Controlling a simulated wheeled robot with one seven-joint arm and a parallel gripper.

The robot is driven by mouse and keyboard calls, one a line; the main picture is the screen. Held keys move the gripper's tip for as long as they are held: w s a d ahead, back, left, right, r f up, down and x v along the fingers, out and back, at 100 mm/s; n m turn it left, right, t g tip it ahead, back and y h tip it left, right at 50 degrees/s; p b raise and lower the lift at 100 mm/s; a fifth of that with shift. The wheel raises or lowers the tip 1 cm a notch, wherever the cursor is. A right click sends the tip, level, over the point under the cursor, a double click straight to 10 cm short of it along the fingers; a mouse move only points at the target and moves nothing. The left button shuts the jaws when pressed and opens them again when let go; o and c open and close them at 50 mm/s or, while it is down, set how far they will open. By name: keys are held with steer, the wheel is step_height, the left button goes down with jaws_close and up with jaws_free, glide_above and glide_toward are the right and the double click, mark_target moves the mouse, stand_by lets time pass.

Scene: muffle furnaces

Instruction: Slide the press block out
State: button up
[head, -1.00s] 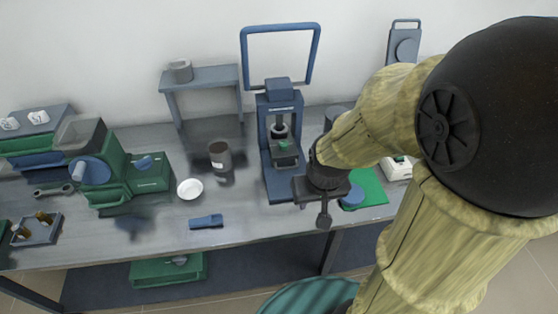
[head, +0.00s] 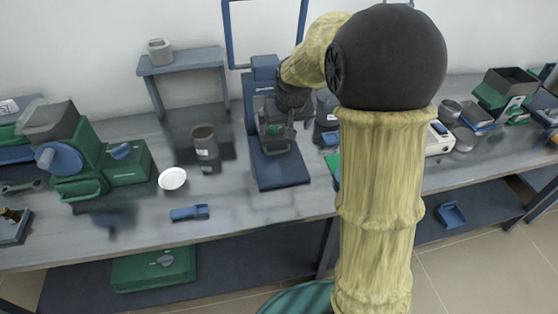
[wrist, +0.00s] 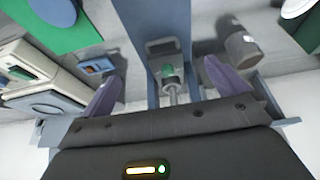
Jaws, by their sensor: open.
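The blue press (head: 266,78) stands on the bench, its frame rising behind and its base plate (head: 280,174) running toward the bench front. In the wrist view my gripper (wrist: 161,70) is open, one purple finger on each side of the block with gaps between. I cannot tell how deep the fingers reach around it.
A dark jar (head: 206,148) stands left of the press, with a white dish (head: 172,179) and a blue tool (head: 189,212) nearer the front. A white scale (head: 438,139) stands to the right. The bench front before the press is clear.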

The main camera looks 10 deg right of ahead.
mark_target(278, 152)
steer(key=shift+w, duration=0.65)
steer(key=x, duration=1.6)
steer(key=shift+d+f, duration=0.1)
steer(key=shift+w+f, duration=0.35)
steer(key=shift+f, duration=0.25)
steer(key=c, duration=1.3)
steer(key=shift+c, duration=0.4)
